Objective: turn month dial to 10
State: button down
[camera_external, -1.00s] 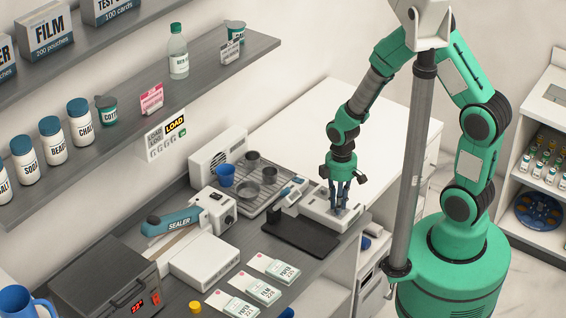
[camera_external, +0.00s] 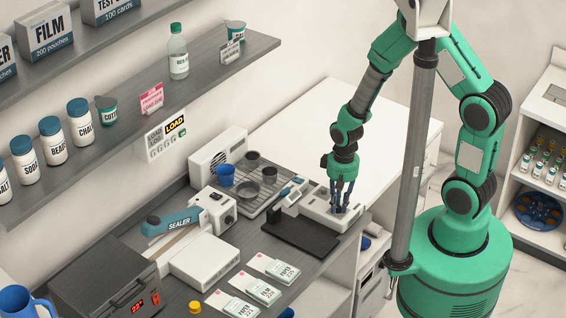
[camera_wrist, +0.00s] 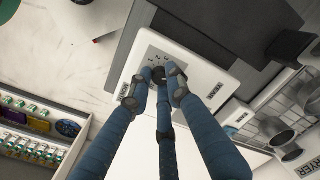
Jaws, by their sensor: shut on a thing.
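A white box (camera_external: 325,217) sits at the counter's right edge, under my gripper (camera_external: 342,208). In the wrist view my gripper (camera_wrist: 160,78) has its blue fingers closed around a small dark dial (camera_wrist: 159,73) on the white panel (camera_wrist: 198,75). Printed marks show beside the dial, but they are too small to read, so the dial's setting cannot be told. In the external view the fingers hide the dial.
A black mat (camera_external: 302,235) lies in front of the white box. A drying rack with cups (camera_external: 262,187) stands behind it. Labelled packets (camera_external: 258,290), a sealer (camera_external: 172,222) and a heater with a red display (camera_external: 105,290) occupy the counter to the left.

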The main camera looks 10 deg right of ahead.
jog(key=m+p, duration=0.3)
jog(key=m, duration=0.3)
jog(key=shift+r, duration=0.15)
jog(key=m+p, duration=0.2)
jog(key=m, duration=0.2)
jog(key=m+p, duration=0.1)
jog(key=m, duration=0.1)
jog(key=shift+m+t, duration=0.3)
jog(key=shift+m, duration=0.1)
jog(key=m, duration=0.2)
jog(key=shift+f+m, duration=0.2)
jog(key=shift+m, duration=0.1)
jog(key=m+b, duration=0.2)
jog(key=shift+a+f+m+b, duration=0.1)
jog(key=shift+m+b, duration=0.25)
jog(key=shift+m, duration=0.05)
jog(key=m+b, duration=0.3)
jog(key=shift+m+b, duration=1.05)
jog(key=shift+m, duration=0.35)
jog(key=shift+r, duration=0.2)
